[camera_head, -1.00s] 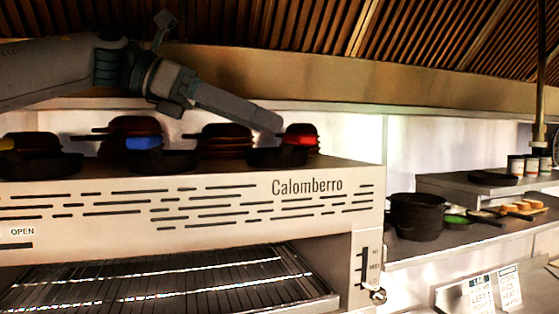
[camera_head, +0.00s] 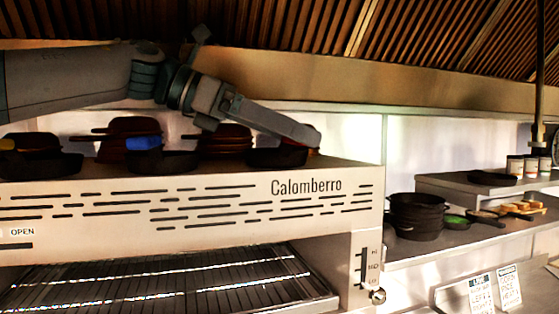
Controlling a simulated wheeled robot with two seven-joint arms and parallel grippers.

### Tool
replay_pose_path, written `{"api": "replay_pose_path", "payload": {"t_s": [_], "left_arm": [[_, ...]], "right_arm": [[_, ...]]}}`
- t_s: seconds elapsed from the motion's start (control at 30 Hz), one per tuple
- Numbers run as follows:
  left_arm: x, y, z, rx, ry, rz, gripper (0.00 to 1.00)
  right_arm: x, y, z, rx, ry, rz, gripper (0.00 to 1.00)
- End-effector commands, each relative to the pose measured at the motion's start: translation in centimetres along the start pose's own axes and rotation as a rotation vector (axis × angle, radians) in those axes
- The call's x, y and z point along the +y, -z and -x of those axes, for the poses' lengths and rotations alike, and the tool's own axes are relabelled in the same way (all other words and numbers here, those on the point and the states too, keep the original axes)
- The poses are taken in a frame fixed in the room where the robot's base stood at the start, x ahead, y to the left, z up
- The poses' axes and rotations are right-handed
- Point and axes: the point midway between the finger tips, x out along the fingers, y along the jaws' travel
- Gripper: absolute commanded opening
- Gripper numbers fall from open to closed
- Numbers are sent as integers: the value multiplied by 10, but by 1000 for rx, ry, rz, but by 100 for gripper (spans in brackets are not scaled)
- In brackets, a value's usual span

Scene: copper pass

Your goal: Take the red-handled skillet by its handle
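The red-handled skillet (camera_head: 277,158) stands at the right end of the top of the Calomberro oven (camera_head: 230,186). Its dark pan shows, but most of its red handle is hidden behind my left gripper (camera_head: 308,134). Only a sliver of red shows just under the fingertips. My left arm comes in from the left, and the gripper points down and right, at the handle. I see it side-on, so I cannot tell whether the fingers are open or shut, or whether they touch the handle. My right gripper is not in view.
A blue-handled skillet (camera_head: 165,161), a yellow-handled skillet (camera_head: 45,163) and stacks of brown pans (camera_head: 225,140) share the oven top. Dark pots (camera_head: 416,215) stand on a counter at the right. A shelf (camera_head: 455,183) is above that counter.

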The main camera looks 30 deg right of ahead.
Motion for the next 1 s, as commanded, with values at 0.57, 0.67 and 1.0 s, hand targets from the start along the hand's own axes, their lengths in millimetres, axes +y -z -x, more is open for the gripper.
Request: {"api": "replay_pose_path", "payload": {"t_s": [0.57, 0.67, 1.0], "left_arm": [[0, 0, -1, 0, 0, 0, 78], [0, 0, -1, 0, 0, 1, 55], [0, 2, -2, 2, 3, 5, 28]], "right_arm": [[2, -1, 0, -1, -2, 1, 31], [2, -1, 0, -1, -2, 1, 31], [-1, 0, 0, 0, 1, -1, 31]]}}
